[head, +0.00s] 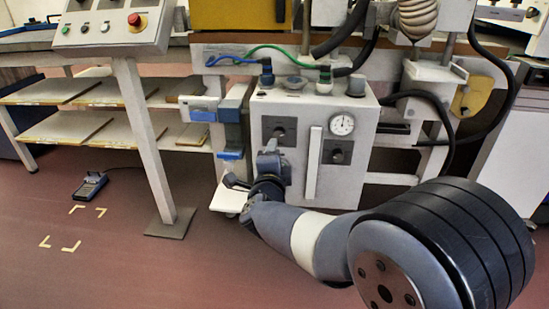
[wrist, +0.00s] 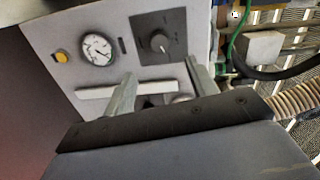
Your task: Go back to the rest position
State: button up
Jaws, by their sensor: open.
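My gripper (head: 254,168) is in front of the lower left of a pale grey control box (head: 289,118), with my arm reaching in from the right. In the wrist view its two fingers (wrist: 163,84) are spread apart. They point toward the box face, and I see nothing clamped between them. A small pale rounded shape shows behind the fingers, and I cannot tell what it is. The box carries a round gauge (head: 342,124), dark knobs (head: 280,131) and a white vertical bar (head: 313,162). The gauge also shows in the wrist view (wrist: 97,49).
A console with a red button (head: 137,20) stands at left on a pale post (head: 143,135). Shelves with boards (head: 67,128) are behind it. Dark hoses (head: 447,112) hang right of the box. A handheld device (head: 90,186) lies on the floor near tape marks. The left floor is otherwise clear.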

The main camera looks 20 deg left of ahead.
aim_at(279, 136)
jog(key=b+x, duration=0.2)
jog(key=x, duration=0.8)
jog(key=shift+w, duration=0.15)
jog(key=shift+w+a, duration=0.1)
jog(key=shift+w, duration=0.2)
jog(key=shift+s, duration=0.15)
